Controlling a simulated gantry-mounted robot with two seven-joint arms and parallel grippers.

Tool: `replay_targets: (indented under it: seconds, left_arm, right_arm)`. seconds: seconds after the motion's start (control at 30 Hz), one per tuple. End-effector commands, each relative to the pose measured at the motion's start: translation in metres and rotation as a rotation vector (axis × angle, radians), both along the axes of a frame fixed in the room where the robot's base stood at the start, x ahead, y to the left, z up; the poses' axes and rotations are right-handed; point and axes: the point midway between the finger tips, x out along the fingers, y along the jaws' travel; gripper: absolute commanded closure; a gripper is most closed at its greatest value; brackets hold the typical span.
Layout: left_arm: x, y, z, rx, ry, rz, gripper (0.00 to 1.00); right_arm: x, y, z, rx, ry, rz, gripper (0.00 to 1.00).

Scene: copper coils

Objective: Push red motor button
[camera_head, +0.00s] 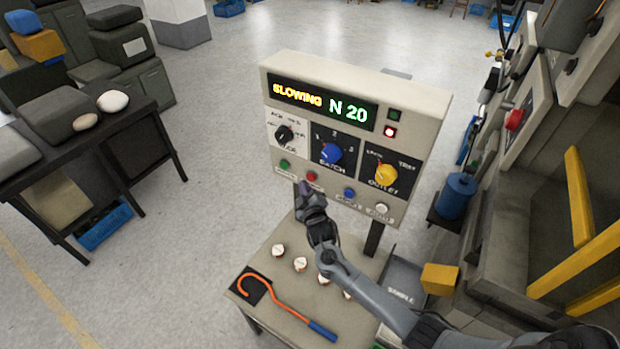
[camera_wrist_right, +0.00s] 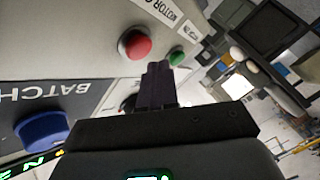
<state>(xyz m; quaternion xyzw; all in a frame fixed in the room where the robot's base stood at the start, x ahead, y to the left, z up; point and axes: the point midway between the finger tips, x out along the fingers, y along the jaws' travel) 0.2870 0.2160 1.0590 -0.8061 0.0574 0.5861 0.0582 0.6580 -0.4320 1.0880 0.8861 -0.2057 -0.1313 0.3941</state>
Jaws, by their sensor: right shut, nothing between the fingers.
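The red motor button (camera_head: 312,176) sits in the lower row of the grey control panel (camera_head: 290,68), between a green button (camera_head: 284,164) and a blue button (camera_head: 349,193). My right gripper (camera_head: 303,190) is shut and empty, just below and in front of the red button. In the right wrist view the red button (camera_wrist_right: 135,44) is close to the shut fingertips (camera_wrist_right: 157,66), a little to their left; I cannot tell whether they touch. The green button (camera_wrist_right: 176,58) is just right of the fingertips. The panel display reads "SLOWING N 20". My left gripper is not in view.
Knobs sit above the buttons, including a blue one (camera_head: 331,153). Machinery with yellow bars (camera_head: 583,215) stands at right.

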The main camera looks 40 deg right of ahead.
Motion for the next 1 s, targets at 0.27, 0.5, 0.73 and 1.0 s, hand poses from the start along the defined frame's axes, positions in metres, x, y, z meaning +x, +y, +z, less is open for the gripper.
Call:
replay_targets:
  seconds: [0.27,0.5,0.73,1.0]
  left_arm:
    - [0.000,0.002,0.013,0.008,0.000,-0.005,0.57]
    - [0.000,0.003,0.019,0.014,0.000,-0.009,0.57]
    - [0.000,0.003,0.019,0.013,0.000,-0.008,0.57]
    - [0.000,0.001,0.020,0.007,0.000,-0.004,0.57]
  right_arm:
    - [-0.007,0.023,0.002,0.002,0.001,0.000,1.00]
    - [-0.012,0.042,0.001,0.002,0.001,0.000,1.00]
    - [-0.013,0.044,0.000,0.000,0.001,-0.001,1.00]
    - [-0.013,0.044,0.000,0.000,0.000,0.000,1.00]
